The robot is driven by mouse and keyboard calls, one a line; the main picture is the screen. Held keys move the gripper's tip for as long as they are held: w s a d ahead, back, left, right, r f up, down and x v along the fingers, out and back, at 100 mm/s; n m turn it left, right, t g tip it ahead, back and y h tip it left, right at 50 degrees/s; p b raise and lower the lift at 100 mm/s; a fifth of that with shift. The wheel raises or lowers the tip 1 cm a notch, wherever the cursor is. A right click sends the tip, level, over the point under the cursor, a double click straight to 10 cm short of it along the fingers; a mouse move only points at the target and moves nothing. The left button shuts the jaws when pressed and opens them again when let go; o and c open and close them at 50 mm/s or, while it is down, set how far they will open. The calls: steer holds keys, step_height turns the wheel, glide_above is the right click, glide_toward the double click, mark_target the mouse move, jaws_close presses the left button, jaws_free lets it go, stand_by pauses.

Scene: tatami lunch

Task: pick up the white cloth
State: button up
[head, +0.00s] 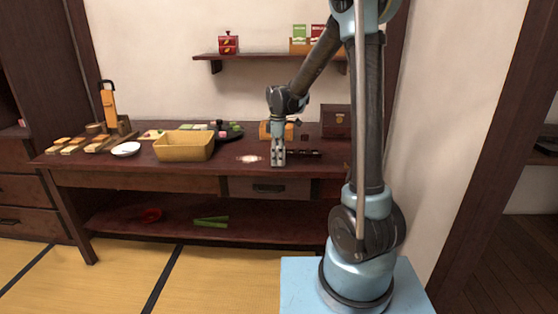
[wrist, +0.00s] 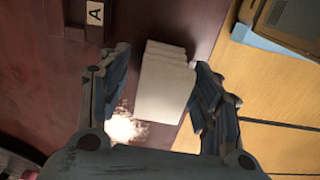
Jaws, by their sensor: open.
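The white cloth (wrist: 165,95) shows in the wrist view as a pale, folded, roughly rectangular piece near the edge of the dark table. It lies in the gap between the two fingers of my gripper (wrist: 162,62), which are open on either side of it. I cannot tell whether the fingers touch it or how high they are above it. In the head view my gripper (head: 278,160) points down at the front part of the table, right of the tan basket. I cannot make out the cloth there; the gripper may hide it.
The tan basket (head: 184,146) and a white plate (head: 126,149) stand to the left on the dark table (head: 110,163). Behind the gripper are a dark box (head: 336,122) and an orange-brown box (head: 268,130). A block marked "A" (wrist: 95,14) shows in the wrist view. A wall shelf (head: 270,56) hangs above.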

steer(key=c, duration=1.2)
steer(key=shift+o, duration=0.2)
step_height(320, 180, up, 10)
steer(key=o, duration=0.5)
steer(key=c, duration=0.4)
